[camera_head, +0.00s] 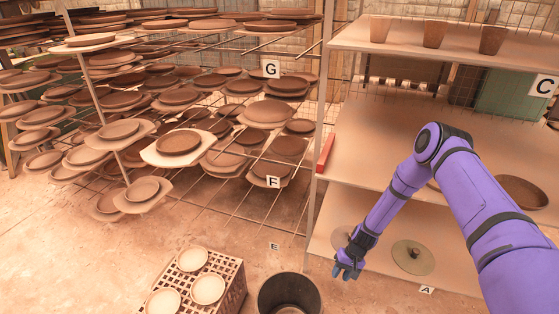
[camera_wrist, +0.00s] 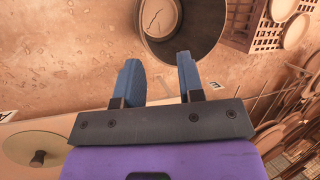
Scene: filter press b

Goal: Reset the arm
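My purple arm reaches in from the right in the head view, bent at the elbow, with my gripper (camera_head: 347,270) low in front of the shelf unit. In the wrist view my gripper (camera_wrist: 160,82) shows two blue fingers standing well apart, with nothing between them. The fingertips point toward a dark round bin (camera_wrist: 185,30) on the floor. The bin (camera_head: 289,295) stands to the left of my gripper in the head view. Something pale with a crack-like line lies inside the bin in the wrist view.
A shelf unit (camera_head: 400,146) stands beside and behind my arm, with cups (camera_head: 435,34), a bowl (camera_head: 522,192) and a round lid-like disc (camera_head: 413,257). A crate (camera_head: 232,284) with plates stands left of the bin. A wire rack full of plates (camera_head: 178,142) fills the left. Floor between is clear.

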